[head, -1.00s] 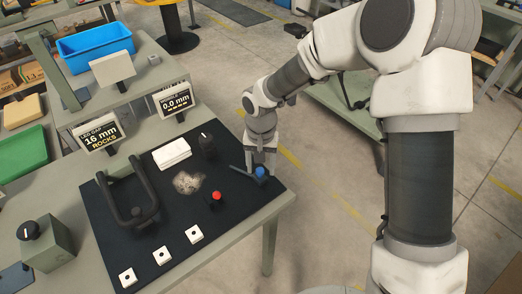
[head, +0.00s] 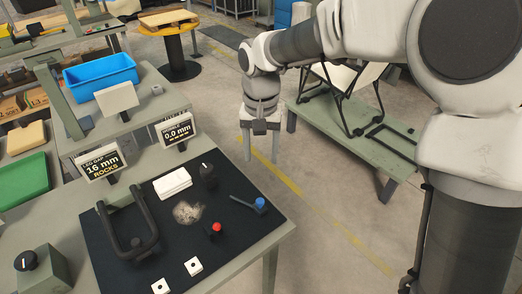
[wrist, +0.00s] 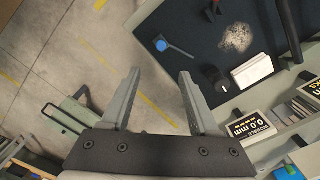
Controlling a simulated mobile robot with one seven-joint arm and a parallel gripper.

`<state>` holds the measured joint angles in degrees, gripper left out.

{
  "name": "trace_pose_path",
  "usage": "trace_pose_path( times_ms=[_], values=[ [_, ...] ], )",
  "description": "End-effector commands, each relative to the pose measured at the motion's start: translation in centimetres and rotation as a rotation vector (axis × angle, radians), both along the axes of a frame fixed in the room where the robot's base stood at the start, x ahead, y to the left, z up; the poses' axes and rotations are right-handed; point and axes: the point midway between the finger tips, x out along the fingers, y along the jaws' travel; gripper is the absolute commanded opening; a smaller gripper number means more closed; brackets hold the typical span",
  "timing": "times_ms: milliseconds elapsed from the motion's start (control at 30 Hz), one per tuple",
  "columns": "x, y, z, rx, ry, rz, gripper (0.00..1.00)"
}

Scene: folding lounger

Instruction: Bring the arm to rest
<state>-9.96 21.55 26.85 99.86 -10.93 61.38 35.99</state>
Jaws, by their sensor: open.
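My gripper (head: 261,148) is open and empty, held in the air past the right edge of the workbench, above the concrete floor. Its two grey fingers show spread apart in the wrist view (wrist: 158,100), with only floor between them. The blue-knobbed lever (head: 259,203) lies on the black mat (head: 150,208), apart from the gripper; it also shows in the wrist view (wrist: 162,45). My arm reaches in from the right of the head view.
On the mat are a black U-shaped frame (head: 128,238), a red button (head: 216,228), a black knob (head: 208,176) and a white block (head: 172,183). Two display signs stand behind. A green table (head: 350,140) with a folding lounger (head: 345,88) stands at the right. Floor between is clear.

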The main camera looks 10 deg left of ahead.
Motion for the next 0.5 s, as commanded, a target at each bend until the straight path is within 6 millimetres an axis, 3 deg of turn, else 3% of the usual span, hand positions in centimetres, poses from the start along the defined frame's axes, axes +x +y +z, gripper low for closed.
trace_pose_path(
  times_ms=[500],
  values=[
    [-0.07,-0.50,0.43,-0.002,-0.010,0.000,0.62]
  ],
)
